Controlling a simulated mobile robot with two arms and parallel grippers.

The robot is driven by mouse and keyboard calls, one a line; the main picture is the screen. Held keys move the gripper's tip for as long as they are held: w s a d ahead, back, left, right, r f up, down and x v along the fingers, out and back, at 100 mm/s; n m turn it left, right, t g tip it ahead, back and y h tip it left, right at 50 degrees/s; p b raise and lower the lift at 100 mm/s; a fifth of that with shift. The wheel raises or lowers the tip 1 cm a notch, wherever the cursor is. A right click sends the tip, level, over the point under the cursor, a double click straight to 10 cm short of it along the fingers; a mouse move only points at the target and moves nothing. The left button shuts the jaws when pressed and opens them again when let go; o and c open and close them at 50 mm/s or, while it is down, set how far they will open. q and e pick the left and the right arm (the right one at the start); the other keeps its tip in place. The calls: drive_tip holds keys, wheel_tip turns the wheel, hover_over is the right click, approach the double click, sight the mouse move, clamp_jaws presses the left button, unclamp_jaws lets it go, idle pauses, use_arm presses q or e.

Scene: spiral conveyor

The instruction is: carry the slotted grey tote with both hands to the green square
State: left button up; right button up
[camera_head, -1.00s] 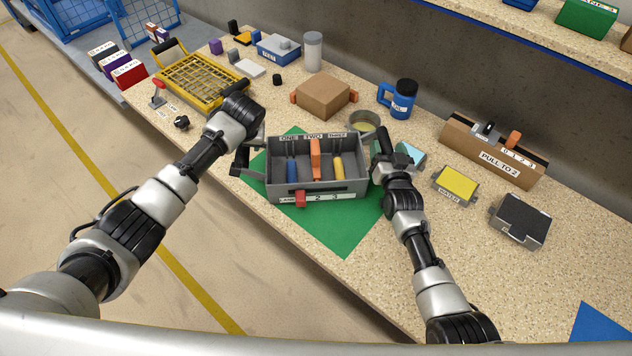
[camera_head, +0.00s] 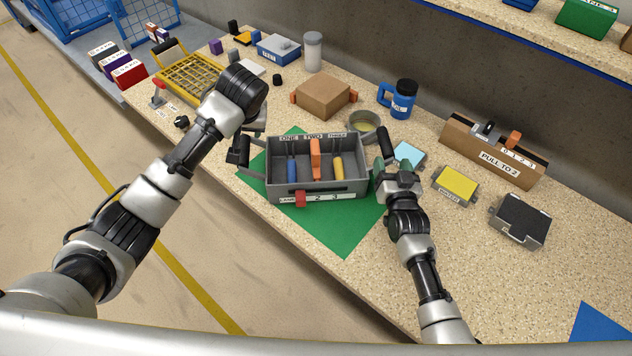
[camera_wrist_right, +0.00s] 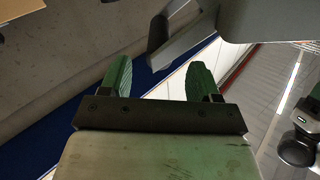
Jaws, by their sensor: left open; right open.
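The slotted grey tote (camera_head: 318,184) sits upright on the green square (camera_head: 343,228), towards its back part. Blue, orange and yellow pieces stand inside, and a red tab is on its front. Its left handle (camera_head: 238,151) and right handle (camera_head: 386,146) stick out at the sides with dark grips. My left gripper (camera_head: 255,124) is above the left handle, mostly hidden by its own wrist. My right gripper (camera_head: 384,168) is open beside the right handle. In the right wrist view its green fingertips (camera_wrist_right: 160,80) are apart with nothing between them; the handle (camera_wrist_right: 181,36) is beyond them.
A teal block (camera_head: 409,154), a yellow-topped box (camera_head: 455,185) and a dark box (camera_head: 519,220) lie to the right. A round bowl (camera_head: 364,122) and a brown box (camera_head: 324,97) are behind.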

drive_tip(key=s, duration=0.6)
drive_tip(key=shift+s+d, duration=0.35)
drive_tip(key=shift+d, duration=0.1)
